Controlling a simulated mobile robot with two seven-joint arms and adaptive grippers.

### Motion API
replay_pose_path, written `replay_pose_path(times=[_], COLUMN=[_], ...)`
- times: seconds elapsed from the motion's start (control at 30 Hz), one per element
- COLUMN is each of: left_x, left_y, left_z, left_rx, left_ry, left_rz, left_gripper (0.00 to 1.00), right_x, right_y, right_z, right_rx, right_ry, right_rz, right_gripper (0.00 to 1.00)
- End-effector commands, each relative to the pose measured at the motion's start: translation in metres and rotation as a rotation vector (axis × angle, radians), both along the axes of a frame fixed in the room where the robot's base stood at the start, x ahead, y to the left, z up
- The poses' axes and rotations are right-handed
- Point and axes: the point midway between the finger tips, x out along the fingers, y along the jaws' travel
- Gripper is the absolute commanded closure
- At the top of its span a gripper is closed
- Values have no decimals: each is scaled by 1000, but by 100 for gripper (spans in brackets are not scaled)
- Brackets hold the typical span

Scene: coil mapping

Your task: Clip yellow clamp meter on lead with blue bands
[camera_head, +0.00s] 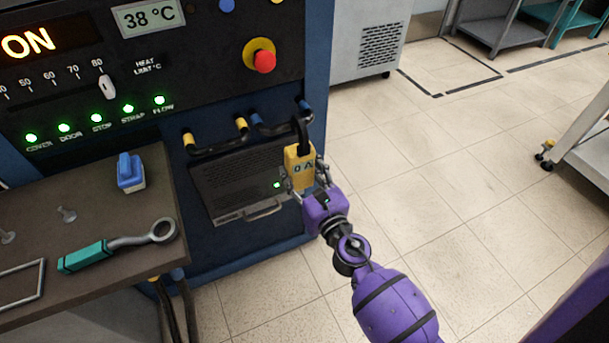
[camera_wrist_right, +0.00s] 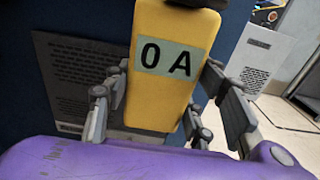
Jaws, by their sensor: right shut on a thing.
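The yellow clamp meter (camera_head: 299,168) is in my right gripper (camera_head: 306,186), in front of the blue machine's face. Its display reads "0 A"; it fills the middle of the right wrist view (camera_wrist_right: 160,90), with the fingers on both sides. Its dark jaw loop (camera_head: 301,132) points up, at the lead with blue bands (camera_head: 277,127). I cannot tell whether the loop is around that lead or just in front of it. A second lead, with yellow bands (camera_head: 215,145), is to its left. My left gripper is not in view.
A vented panel with a handle (camera_head: 238,183) is below the leads. A brown bench (camera_head: 100,215) at left holds a teal-handled wrench (camera_head: 115,246) and a blue block-like item (camera_head: 130,172). A red stop button (camera_head: 263,60) is above. The tiled floor at right is open.

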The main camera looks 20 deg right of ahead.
Motion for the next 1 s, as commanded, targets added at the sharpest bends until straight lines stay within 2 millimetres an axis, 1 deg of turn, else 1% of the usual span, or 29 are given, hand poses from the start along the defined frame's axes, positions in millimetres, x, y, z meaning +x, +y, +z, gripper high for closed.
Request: replay_pose_path(times=[0.43,0.83,1.0], left_x=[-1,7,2], left_y=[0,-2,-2], left_z=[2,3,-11], left_rx=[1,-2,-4], left_ry=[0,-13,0], left_rz=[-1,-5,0], left_gripper=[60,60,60], right_x=[32,60,59], right_y=[1,2,2], right_z=[2,1,-15], right_rx=[-1,-1,-2], right_ry=[-3,-2,2], right_rz=[0,0,0], right_gripper=[85,85,85])
